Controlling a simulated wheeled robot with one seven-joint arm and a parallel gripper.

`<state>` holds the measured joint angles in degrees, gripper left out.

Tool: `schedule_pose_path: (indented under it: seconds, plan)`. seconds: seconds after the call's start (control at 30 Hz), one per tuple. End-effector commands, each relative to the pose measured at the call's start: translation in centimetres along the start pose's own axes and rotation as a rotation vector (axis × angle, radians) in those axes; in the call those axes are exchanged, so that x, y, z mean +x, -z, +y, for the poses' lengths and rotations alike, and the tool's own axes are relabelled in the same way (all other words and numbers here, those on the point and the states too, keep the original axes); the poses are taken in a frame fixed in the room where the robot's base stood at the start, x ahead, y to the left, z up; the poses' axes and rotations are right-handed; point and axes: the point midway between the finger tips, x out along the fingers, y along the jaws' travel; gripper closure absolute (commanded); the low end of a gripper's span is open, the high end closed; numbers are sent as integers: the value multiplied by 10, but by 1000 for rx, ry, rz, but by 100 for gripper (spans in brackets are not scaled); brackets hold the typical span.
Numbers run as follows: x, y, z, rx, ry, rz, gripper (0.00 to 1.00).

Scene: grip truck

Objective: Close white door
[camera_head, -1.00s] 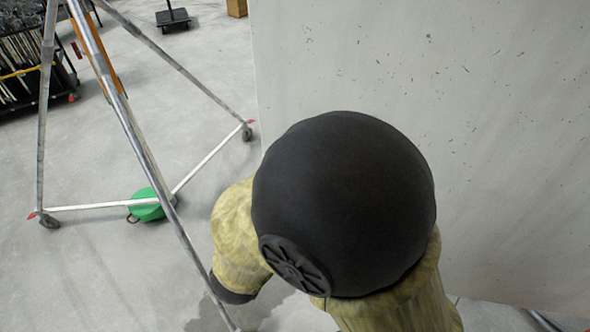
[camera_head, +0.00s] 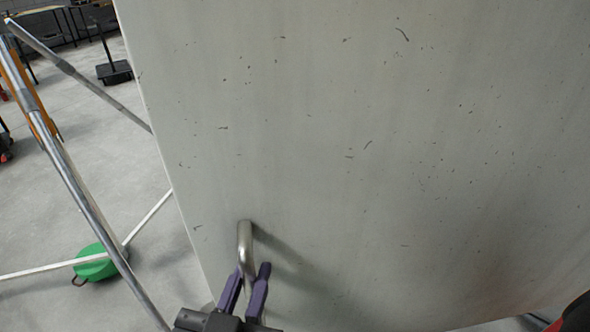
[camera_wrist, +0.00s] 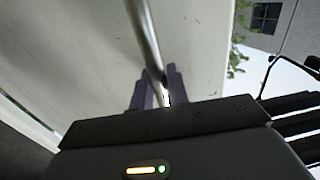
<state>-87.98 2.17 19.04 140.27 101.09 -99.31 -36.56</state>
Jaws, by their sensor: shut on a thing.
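The white door (camera_head: 340,130) fills most of the head view, a pale scuffed panel with its free edge at the left. A curved metal handle (camera_head: 245,240) stands out from its lower left part. My gripper (camera_head: 255,285) comes up from the bottom of the view, with its purple fingers on either side of the handle's lower part, shut on it. In the wrist view the handle (camera_wrist: 143,35) runs down between the fingers (camera_wrist: 155,90), and the door's surface (camera_wrist: 75,60) lies behind it. The door's hinge side is not in view.
A metal tripod stand (camera_head: 75,175) with white floor bars is left of the door's edge. A green round object (camera_head: 96,262) lies on the floor by it. A black wheeled base (camera_head: 114,73) stands farther back. Grey floor (camera_head: 155,235) shows between stand and door.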

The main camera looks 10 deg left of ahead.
Motion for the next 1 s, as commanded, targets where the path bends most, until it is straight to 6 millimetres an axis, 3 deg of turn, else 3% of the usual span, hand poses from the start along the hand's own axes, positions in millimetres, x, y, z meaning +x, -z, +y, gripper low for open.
schedule_pose_path:
  seconds: [0.4, 0.43, 0.5, 0.83, 1.0]
  plan:
    - [-2, 0, 2, -3, -2, -1, 100]
    - [-2, 0, 2, -3, -2, -1, 78]
    - [-2, 0, 2, -2, -2, -1, 65]
    - [-2, 2, 1, -1, 0, 0, 65]
    - [-2, 13, 1, -1, 0, 0, 65]
